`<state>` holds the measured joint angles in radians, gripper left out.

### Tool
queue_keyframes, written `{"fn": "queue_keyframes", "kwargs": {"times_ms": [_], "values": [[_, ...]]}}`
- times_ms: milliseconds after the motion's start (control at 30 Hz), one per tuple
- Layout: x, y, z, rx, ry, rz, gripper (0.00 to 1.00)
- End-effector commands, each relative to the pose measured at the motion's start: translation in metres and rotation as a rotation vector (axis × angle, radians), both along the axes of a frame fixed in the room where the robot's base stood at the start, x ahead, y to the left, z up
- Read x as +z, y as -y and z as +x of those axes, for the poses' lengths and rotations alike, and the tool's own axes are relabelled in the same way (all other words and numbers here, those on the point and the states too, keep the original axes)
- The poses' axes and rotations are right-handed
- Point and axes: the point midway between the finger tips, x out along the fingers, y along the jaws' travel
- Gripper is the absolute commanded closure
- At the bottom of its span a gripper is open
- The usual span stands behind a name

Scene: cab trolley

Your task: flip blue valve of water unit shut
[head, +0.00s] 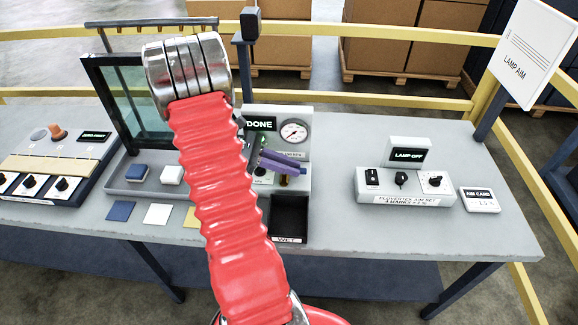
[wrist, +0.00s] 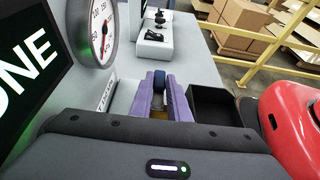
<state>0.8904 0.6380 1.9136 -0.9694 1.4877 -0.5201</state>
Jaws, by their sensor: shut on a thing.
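The water unit (head: 305,152) stands at the middle of the bench, with a round gauge (head: 293,132) and a green-lettered display reading DONE (head: 259,125). My gripper (head: 298,168) is at the front of the unit, its purple fingers reaching to the right. In the wrist view, the fingers are shut on the blue valve handle (wrist: 159,77), whose dark blue end shows between the tips. Some brass (wrist: 158,115) shows below, between the fingers. The fingers and arm hide most of the valve in the head view, so its exact angle is hard to tell.
A black bin labelled WET (head: 289,216) sits just in front of the unit. A tray (head: 122,187) with a blue and a white block is left of my arm, before a framed glass pane (head: 145,110). A lamp control box (head: 405,187) stands right; bench between is clear.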

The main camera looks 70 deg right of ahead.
Motion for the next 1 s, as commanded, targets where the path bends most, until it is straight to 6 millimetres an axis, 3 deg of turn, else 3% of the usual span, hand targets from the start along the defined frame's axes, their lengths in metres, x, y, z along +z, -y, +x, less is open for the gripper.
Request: {"fn": "queue_keyframes", "kwargs": {"times_ms": [233, 267, 533, 833, 1000], "values": [[0.001, 0.000, 0.000, -0.001, 0.000, -0.002, 1.00], [0.001, 0.000, 0.000, -0.001, 0.000, -0.002, 0.84], [0.000, 0.000, 0.000, 0.000, 0.000, -0.001, 0.66], [0.001, 0.000, 0.002, 0.001, 0.000, -0.001, 0.66], [0.005, -0.002, 0.014, 0.002, 0.002, -0.003, 0.66]]}}
